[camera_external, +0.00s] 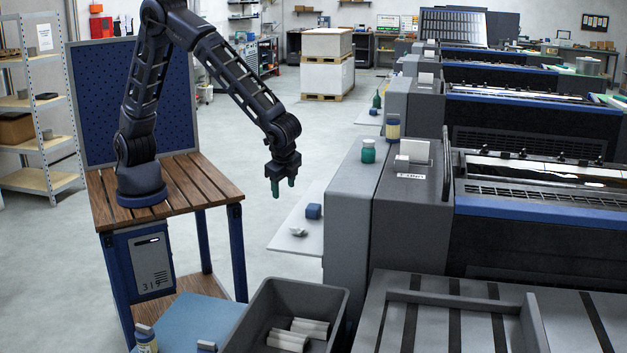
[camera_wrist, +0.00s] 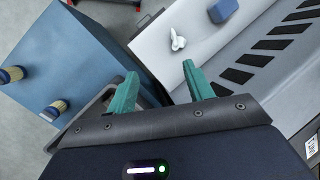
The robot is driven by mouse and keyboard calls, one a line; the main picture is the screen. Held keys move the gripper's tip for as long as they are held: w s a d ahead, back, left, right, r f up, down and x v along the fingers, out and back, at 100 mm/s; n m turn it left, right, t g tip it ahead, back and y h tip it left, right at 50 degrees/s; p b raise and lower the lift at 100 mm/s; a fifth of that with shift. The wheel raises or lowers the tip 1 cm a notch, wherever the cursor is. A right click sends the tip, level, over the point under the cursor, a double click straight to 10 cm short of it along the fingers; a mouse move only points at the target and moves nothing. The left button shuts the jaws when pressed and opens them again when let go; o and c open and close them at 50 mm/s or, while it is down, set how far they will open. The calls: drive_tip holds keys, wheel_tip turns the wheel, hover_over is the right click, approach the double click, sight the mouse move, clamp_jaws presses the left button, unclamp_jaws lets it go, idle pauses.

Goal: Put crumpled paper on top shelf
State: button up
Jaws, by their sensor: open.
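A small white crumpled piece, likely the crumpled paper (camera_external: 298,231), lies on a pale side ledge (camera_external: 286,246) of the near grey machine. It also shows in the wrist view (camera_wrist: 177,40), beyond and between my fingers. My gripper (camera_external: 283,187) hangs fingers down in the air, above and slightly left of the paper in the external view. Its green fingers are apart and empty in the wrist view (camera_wrist: 160,72). A metal shelving unit (camera_external: 42,103) stands at the far left; its top is cut off. I cannot tell which shelf is meant.
A blue block (camera_external: 313,211) sits on the ledge near the paper. The grey machine (camera_external: 349,215) rises to the right, with a green jar (camera_external: 368,150) on top. A grey bin (camera_external: 255,320) with white rolls and a blue surface (camera_external: 185,322) with jars are in front.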

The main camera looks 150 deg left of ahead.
drive_tip(key=s+d+r+m+t, duration=0.15)
drive_tip(key=s+d+r, duration=0.25)
drive_tip(key=d+r, duration=0.6)
drive_tip(key=s+d+r+t, duration=0.3)
drive_tip(key=s+d+r, duration=0.2)
drive_tip(key=d+r, duration=0.45)
drive_tip(key=s+d+r+m+t+h, duration=0.1)
drive_tip(key=s+d+t, duration=0.1)
drive_tip(key=s+d, duration=0.6)
drive_tip(key=s+d+r+m+t, duration=0.1)
drive_tip(key=s+d+t, duration=0.1)
drive_tip(key=s+d, duration=0.6)
drive_tip(key=shift+s+d+r+h, duration=0.2)
drive_tip(key=shift+s+r+h, duration=0.2)
drive_tip(key=shift+s, duration=0.4)
